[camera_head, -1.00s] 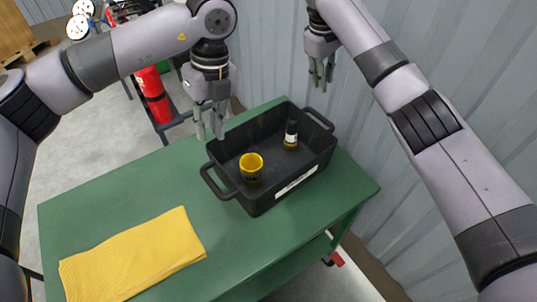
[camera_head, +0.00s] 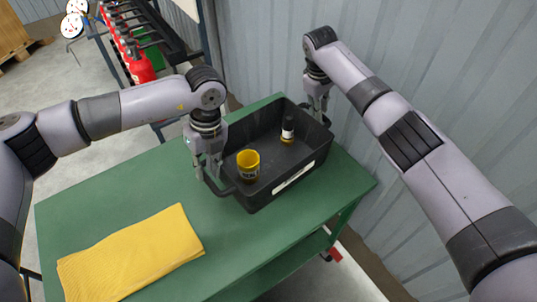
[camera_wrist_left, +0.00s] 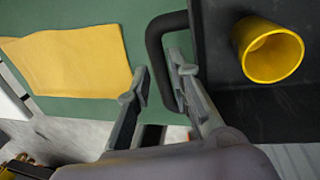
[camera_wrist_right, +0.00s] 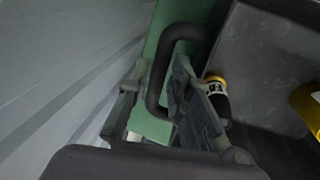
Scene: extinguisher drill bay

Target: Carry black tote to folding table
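The black tote (camera_head: 262,198) sits on a green table (camera_head: 120,190). A yellow cup (camera_head: 249,163) and a small dark bottle (camera_head: 287,130) with a white label stand inside it. My left gripper (camera_head: 206,172) is open at the tote's left handle (camera_wrist_left: 153,50). In the left wrist view the handle bar shows between the fingers (camera_wrist_left: 160,78). My right gripper (camera_head: 318,106) is open at the other handle (camera_wrist_right: 158,80), whose bar shows between its fingers (camera_wrist_right: 155,80). Whether either gripper touches its handle is unclear.
A folded yellow cloth (camera_head: 130,255) lies on the table's front left. A corrugated wall (camera_head: 430,80) rises close behind and to the right. A rack with several red extinguishers (camera_head: 138,66) stands at the back left. Open floor (camera_head: 60,110) lies at left.

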